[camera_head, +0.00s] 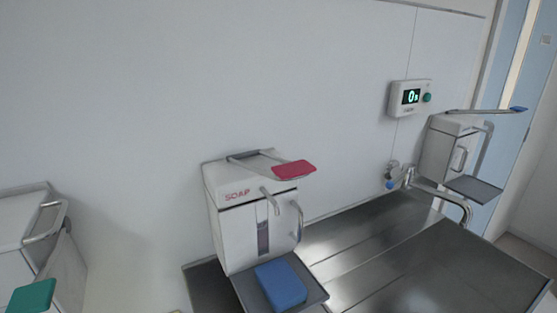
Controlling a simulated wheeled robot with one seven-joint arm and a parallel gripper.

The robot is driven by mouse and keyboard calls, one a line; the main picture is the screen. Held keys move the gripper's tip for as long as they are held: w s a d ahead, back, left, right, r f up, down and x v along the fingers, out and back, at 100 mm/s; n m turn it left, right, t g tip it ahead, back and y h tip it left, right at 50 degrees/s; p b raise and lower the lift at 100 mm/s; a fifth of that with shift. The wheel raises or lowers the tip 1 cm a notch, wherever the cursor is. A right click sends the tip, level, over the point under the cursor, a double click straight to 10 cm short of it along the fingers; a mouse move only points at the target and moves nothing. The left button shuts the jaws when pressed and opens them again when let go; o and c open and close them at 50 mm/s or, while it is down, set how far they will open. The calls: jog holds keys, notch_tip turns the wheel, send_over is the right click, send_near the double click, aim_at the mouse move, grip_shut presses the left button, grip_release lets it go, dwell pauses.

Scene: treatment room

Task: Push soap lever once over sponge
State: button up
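The white soap dispenser (236,222) is mounted on the wall near the middle of the picture, with "SOAP" in red on its front. Its lever ends in a red paddle (294,170) that sticks out at the top right. A short metal spout points down below the lever, and a dark window shows on the front. A blue sponge (281,284) lies on the dispenser's drip tray (317,291), below the spout. My gripper is not in view.
A dispenser with a blue-tipped lever (518,109) hangs at the right; another with a green paddle (32,296) is at the left. A timer (410,98) reads 0. A faucet (440,192) stands over the steel sink counter (420,255), which looks clear.

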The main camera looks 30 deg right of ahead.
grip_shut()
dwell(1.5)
